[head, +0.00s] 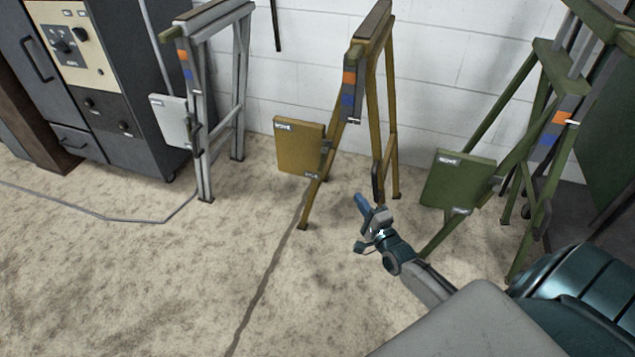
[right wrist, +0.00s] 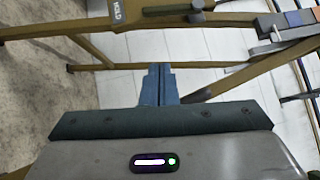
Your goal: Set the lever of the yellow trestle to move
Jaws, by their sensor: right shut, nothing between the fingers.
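The yellow trestle (head: 375,100) stands against the wall in the middle of the head view. Its yellow plate (head: 299,148) has a label reading MOVE at the top and a smaller label at the lower edge. A dark lever part (head: 327,148) sits at the plate's right edge; its setting is too small to tell. In the right wrist view the HOLD label (right wrist: 117,13) shows at the top, beside a dark handle (right wrist: 197,12). My right gripper (head: 362,205) is shut and empty, apart from the trestle, right of and below the plate. My left gripper is out of view.
A grey trestle (head: 202,110) stands left and a green trestle (head: 540,130) right, each with a similar plate. A dark cabinet (head: 110,90) is at far left. A cable (head: 100,215) lies on the mottled floor (head: 150,290), which is mostly clear in front.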

